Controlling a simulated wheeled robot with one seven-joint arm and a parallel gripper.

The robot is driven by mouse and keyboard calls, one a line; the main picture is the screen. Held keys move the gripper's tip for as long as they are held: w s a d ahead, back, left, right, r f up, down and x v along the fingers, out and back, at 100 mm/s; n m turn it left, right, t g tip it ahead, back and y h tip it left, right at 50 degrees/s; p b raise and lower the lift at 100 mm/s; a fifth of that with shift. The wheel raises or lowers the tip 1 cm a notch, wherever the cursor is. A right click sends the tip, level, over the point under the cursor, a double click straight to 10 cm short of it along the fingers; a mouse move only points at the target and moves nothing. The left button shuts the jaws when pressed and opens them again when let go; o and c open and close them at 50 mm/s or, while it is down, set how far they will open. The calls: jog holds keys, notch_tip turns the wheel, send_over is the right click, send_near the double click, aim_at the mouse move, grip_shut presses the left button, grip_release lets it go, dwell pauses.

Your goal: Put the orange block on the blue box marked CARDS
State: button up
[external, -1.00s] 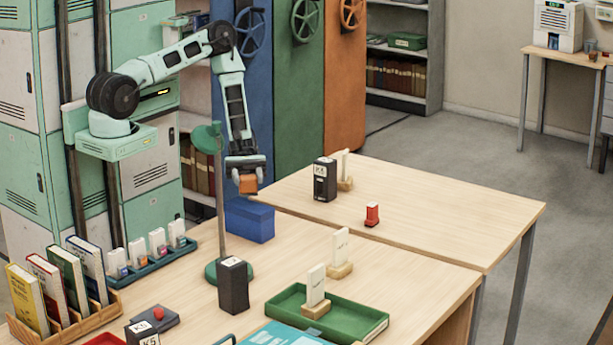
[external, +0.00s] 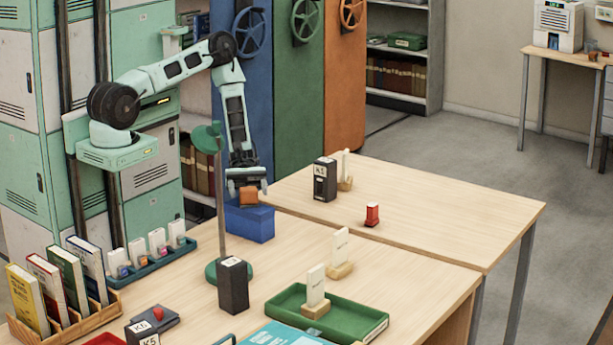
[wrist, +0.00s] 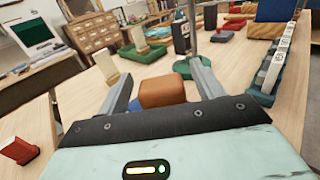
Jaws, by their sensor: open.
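The orange block (external: 249,195) rests on top of the blue box (external: 250,224), which stands on the table behind the green lamp. My gripper (external: 247,188) is just above the box, with its fingers open on either side of the block. In the wrist view, the block (wrist: 162,93) sits between the two spread fingers of my gripper (wrist: 160,85), with gaps beside it. A bit of the blue box (wrist: 165,107) shows beneath the block. I cannot see any CARDS marking on the box in these views.
The green lamp (external: 217,205) stands close in front of the box. A black box marked K (external: 325,180) and a red stamp-like item (external: 372,214) stand on the right table. A green tray (external: 355,328) lies nearer.

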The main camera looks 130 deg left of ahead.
jog(key=shift+r, duration=0.25)
jog(key=v, duration=0.7)
jog(key=shift+s+a, duration=0.2)
jog(key=d+r+m+g, duration=0.1)
jog(key=g, duration=0.1)
jog(key=d+m+g, duration=0.1)
jog(key=m+g, duration=0.1)
jog(key=s+d+r+m+g, duration=0.1)
jog(key=g, duration=0.1)
jog(key=shift+d+r+m, duration=0.3)
jog(key=shift+d+r, duration=0.05)
jog(key=s+d+r+m+g+y, duration=0.2)
jog(key=s+r+m+g+y, duration=0.1)
jog(key=r+m+y, duration=0.3)
jog(key=s+d+r+m+g+y, duration=0.1)
jog(key=s+r+m+g+y, duration=0.2)
jog(key=r+m+y, duration=0.4)
jog(key=shift+s+d+r+m+g, duration=0.4)
jog(key=shift+s+r+m, duration=0.1)
jog(key=shift+r+m, duration=0.35)
